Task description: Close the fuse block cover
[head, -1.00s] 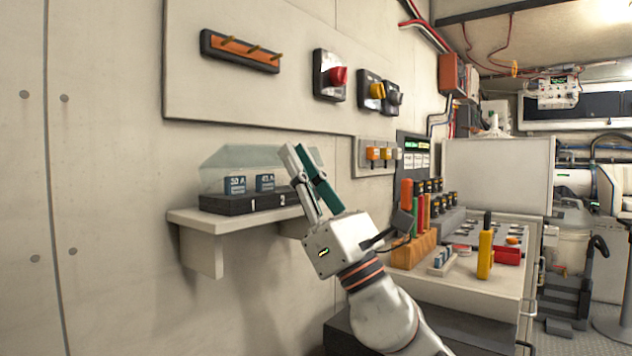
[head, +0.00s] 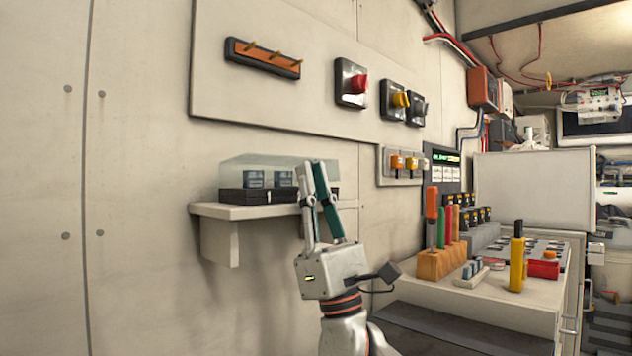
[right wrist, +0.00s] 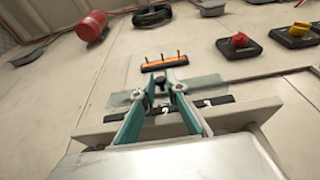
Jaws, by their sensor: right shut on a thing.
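The fuse block (head: 238,195) is a dark base on a small wall shelf, with blue fuses (head: 256,179) standing in it. Its clear, greenish cover (head: 240,167) is lowered over the fuses, which show dimly through it. I cannot tell whether its front edge touches the base. My right gripper (head: 312,166) is at the front of the cover, its fingers pointing up. In the right wrist view its fingertips (right wrist: 164,84) close on a small dark part at the cover's edge, seemingly its tab. The cover (right wrist: 204,83) extends either side there. My left gripper is not in view.
The shelf (head: 222,212) juts from the wall. Above it is a panel with an orange hook rail (head: 262,57) and rotary switches (head: 352,84). To the right, a bench (head: 500,300) holds an orange tool block (head: 440,263) and a yellow-handled tool (head: 517,262).

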